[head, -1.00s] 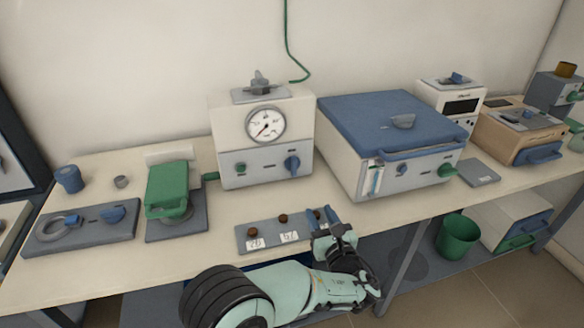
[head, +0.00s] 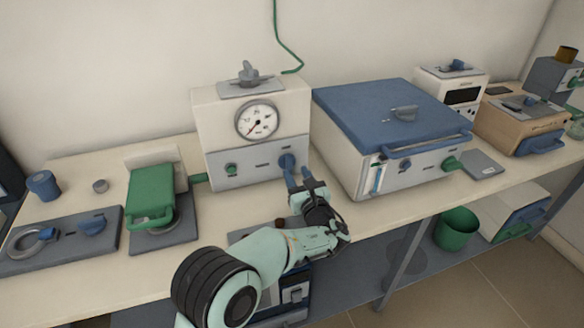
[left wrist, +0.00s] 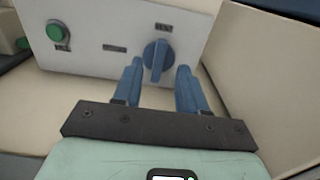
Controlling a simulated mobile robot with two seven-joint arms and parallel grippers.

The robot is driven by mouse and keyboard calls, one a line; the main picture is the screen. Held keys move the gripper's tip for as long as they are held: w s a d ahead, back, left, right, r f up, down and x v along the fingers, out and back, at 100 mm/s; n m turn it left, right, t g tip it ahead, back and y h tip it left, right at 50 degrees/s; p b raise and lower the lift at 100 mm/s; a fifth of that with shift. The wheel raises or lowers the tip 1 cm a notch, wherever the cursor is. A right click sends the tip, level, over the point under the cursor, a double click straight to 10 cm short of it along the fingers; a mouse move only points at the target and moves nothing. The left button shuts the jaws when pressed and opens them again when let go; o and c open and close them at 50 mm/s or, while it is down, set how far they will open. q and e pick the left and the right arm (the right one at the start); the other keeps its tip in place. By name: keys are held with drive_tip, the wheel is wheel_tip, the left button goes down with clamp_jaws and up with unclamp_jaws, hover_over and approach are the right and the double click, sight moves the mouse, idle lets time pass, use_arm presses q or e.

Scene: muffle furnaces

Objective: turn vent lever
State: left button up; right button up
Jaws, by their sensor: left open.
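A blue lever knob (head: 287,161) sits on the grey lower panel of the white box with the dial gauge (head: 257,121). In the left wrist view the blue knob (left wrist: 156,58) stands upright on the panel under a small label too blurred to read surely. My left gripper (head: 298,176) is open and empty, just in front of the knob. In the left wrist view its two blue fingers (left wrist: 160,73) point at the panel, one on each side of the knob's lower part. I cannot tell whether they touch it. My right gripper is not in view.
A green button (left wrist: 57,32) is left of the knob on the same panel. A furnace with a blue lid (head: 390,112) stands close on the right. A green-handled press (head: 152,195) is to the left. A grey tray plate (head: 246,233) lies partly hidden behind my arm.

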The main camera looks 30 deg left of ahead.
sight(290, 162)
use_arm(q)
drive_tip(key=x, duration=0.5)
drive_tip(key=shift+b, duration=0.3)
clamp_jaws()
